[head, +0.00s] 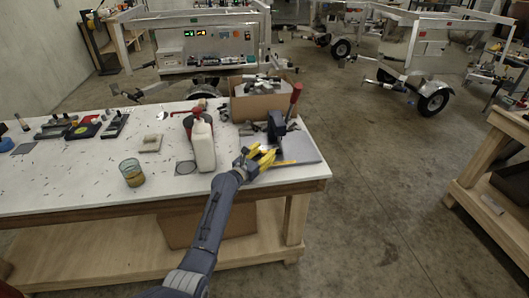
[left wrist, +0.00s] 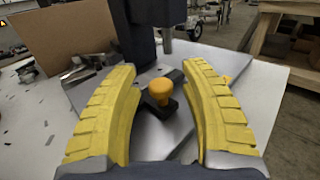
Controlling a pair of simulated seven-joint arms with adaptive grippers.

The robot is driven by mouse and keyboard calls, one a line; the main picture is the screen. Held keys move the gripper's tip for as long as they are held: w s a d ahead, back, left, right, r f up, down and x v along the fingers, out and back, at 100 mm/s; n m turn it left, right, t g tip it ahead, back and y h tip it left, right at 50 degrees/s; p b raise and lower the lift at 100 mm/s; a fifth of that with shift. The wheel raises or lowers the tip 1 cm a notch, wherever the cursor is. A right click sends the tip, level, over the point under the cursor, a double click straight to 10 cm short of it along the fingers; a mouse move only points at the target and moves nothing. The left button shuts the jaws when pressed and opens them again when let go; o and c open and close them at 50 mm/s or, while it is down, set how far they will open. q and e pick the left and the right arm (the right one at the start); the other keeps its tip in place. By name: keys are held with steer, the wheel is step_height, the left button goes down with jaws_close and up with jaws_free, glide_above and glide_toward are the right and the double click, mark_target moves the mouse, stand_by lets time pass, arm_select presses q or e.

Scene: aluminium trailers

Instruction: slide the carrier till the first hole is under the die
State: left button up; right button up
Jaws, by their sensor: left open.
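A dark hand press (head: 276,126) with a red lever (head: 295,96) stands on a grey plate (head: 306,150) near the table's right end. In the left wrist view, the press's dark column (left wrist: 135,42) rises ahead, with a grey cylindrical part, perhaps the die (left wrist: 167,40), hanging beside it. A small black block with an orange knob (left wrist: 160,91), which looks like the carrier's grip, sits low on the plate. My left gripper (head: 268,156) is open, its yellow fingers on either side of the knob without visible contact. The carrier's holes cannot be made out. My right gripper is not in view.
A white bottle (head: 203,147) stands left of my left arm, with a glass of amber liquid (head: 133,173) farther left. A cardboard box (head: 258,104) with metal parts stands behind the press. The table's right edge is close to the plate.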

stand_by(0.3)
arm_select(q)
jaws_close()
steer(key=shift+w, duration=0.1)
steer(key=shift+r, duration=0.1)
